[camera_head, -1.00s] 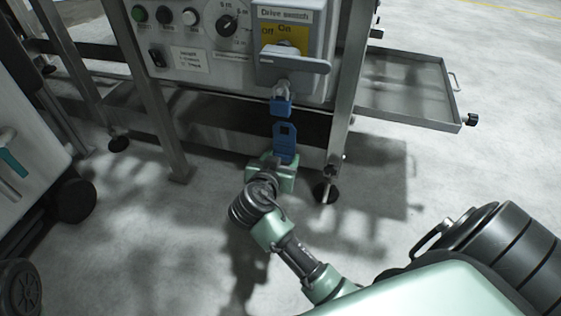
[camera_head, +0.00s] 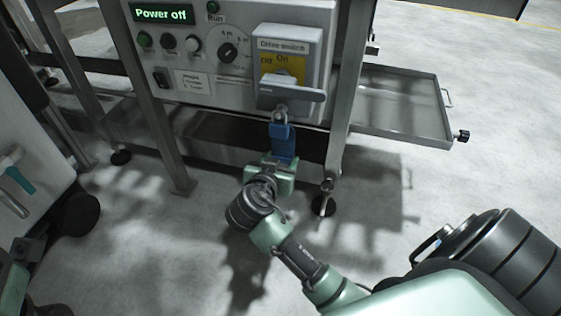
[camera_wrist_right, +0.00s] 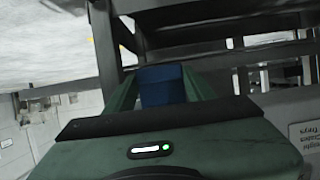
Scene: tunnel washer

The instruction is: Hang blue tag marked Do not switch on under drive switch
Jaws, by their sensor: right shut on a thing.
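The drive switch (camera_head: 284,68) is a grey box with a yellow plate on the machine's front panel, its grey handle (camera_head: 291,95) lying crosswise. A blue padlock (camera_head: 281,127) hangs by its shackle under the handle. The blue tag (camera_head: 284,148) stands upright just below the switch, and its top overlaps the padlock in the head view. I cannot tell whether they touch. My right gripper (camera_head: 270,174) is shut on the tag's lower end. In the right wrist view the tag (camera_wrist_right: 162,87) sits between the fingers; its writing is not readable. My left gripper's jaws are not seen.
The panel display (camera_head: 161,14) reads "Power off". Knobs and a rocker switch (camera_head: 161,78) lie left of the drive switch. Metal frame legs (camera_head: 341,140) stand on both sides of my right gripper. A metal tray (camera_head: 405,105) sticks out on the right.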

